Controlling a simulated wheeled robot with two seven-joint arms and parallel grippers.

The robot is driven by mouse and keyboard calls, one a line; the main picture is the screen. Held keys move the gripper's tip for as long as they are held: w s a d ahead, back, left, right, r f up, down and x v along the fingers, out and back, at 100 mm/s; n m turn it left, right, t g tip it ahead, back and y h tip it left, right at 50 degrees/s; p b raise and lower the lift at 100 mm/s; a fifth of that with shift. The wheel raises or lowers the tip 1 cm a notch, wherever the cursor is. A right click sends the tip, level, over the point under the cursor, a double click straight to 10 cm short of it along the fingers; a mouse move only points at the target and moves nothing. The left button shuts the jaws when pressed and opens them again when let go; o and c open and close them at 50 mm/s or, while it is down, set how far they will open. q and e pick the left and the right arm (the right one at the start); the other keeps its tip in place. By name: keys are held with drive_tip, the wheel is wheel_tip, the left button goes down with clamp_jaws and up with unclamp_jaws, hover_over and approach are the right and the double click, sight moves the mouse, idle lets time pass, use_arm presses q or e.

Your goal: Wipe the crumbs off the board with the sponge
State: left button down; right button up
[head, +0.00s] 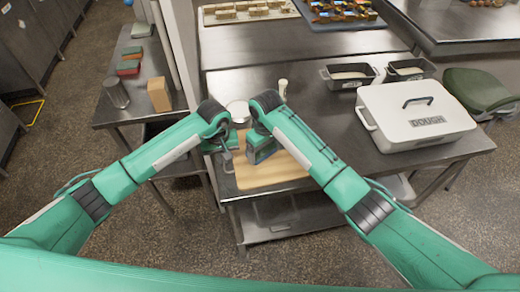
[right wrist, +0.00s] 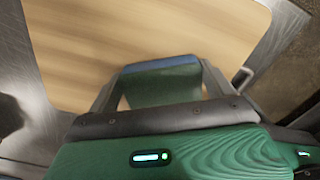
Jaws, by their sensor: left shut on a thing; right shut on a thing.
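The light wooden board (head: 272,176) lies at the front edge of the steel table, below my two grippers. It also fills much of the right wrist view (right wrist: 130,35), blurred; I cannot make out crumbs on it. My right gripper (head: 262,156) is over the board, shut on the sponge (right wrist: 162,84), which is green with a bluish upper edge. The gripper hides most of the sponge in the head view, and I cannot tell whether it touches the board. My left gripper (head: 228,160) is at the board's left edge and appears shut on it.
A round metal container (head: 238,109) stands behind my grippers. A white lidded box marked DOUGH (head: 416,112) stands at right, with two dark loaf tins (head: 348,76) behind it. A side table (head: 137,105) at left holds several items. The table's middle is mostly clear.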

sight(279, 154)
use_arm(q)
drive_tip(key=shift+a, duration=0.25)
use_arm(e)
drive_tip(key=shift+w+d+f, duration=0.1)
drive_tip(key=shift+w+d, duration=0.1)
drive_tip(key=shift+d, duration=0.6)
drive_tip(key=shift+w+d, duration=0.25)
drive_tip(key=shift+d, duration=0.6)
drive_tip(key=shift+w+d+f, duration=0.1)
drive_tip(key=shift+w+d, duration=0.1)
drive_tip(key=shift+d, duration=0.6)
use_arm(q)
drive_tip(key=shift+d, duration=0.1)
use_arm(e)
drive_tip(key=shift+w+d+r, duration=0.1)
drive_tip(key=shift+w+d, duration=0.15)
drive_tip(key=shift+d, duration=0.5)
drive_tip(key=shift+w+d+r, duration=0.1)
drive_tip(key=shift+w+d, duration=0.1)
drive_tip(key=shift+d, duration=0.55)
drive_tip(key=shift+w+d+r, duration=0.1)
drive_tip(key=shift+w+d, duration=0.15)
drive_tip(key=shift+d, duration=0.5)
drive_tip(key=shift+r, duration=3)
use_arm(q)
drive_tip(key=c, duration=1.5)
unclamp_jaws()
